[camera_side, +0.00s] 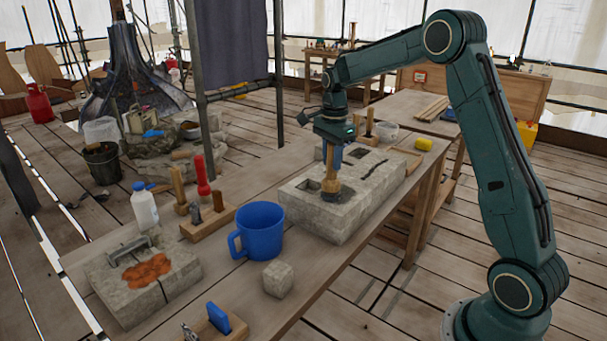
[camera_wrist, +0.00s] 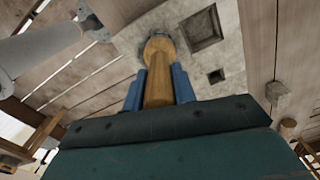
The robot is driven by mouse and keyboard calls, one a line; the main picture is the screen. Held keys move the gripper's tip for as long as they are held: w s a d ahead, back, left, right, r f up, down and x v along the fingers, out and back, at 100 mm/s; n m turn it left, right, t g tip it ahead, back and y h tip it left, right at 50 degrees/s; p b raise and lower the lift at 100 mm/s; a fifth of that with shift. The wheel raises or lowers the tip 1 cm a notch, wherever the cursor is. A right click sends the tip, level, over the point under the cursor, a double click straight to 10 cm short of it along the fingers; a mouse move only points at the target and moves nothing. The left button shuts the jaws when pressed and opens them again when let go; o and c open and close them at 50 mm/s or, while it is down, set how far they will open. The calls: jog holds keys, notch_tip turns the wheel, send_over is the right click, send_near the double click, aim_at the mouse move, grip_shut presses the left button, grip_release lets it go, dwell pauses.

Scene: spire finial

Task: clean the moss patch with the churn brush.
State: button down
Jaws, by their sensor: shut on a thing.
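The churn brush (camera_side: 332,186) has a pale wooden handle and is held head down over the large pale stone block (camera_side: 315,220). In the wrist view the brush (camera_wrist: 159,88) stands between my two blue fingers. My gripper (camera_side: 333,162) is shut on the handle; its fingers also show in the wrist view (camera_wrist: 160,82). The brush head is at the block's top face, beside a square hole; I cannot tell whether it is pressed on it. A dark patch (camera_side: 320,195) shows around the brush foot and may be the moss patch, mostly hidden by the brush.
A blue mug (camera_side: 258,230) and a small stone cube (camera_side: 278,278) stand on the bench left of the block. A wooden tool rack (camera_side: 208,222), a white bottle (camera_side: 145,205) and a stone with an orange stain (camera_side: 147,270) lie further left. A yellow item (camera_side: 423,143) is behind.

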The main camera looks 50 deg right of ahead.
jog(key=shift+s+d+f, duration=0.1)
jog(key=shift+d+f, duration=0.05)
jog(key=shift+d, duration=0.65)
jog(key=shift+d, duration=1.5)
jog(key=shift+d+r, duration=0.15)
jog(key=shift+d, duration=0.5)
jog(key=shift+d+r, duration=0.15)
jog(key=shift+d, duration=0.5)
jog(key=shift+r, duration=0.1)
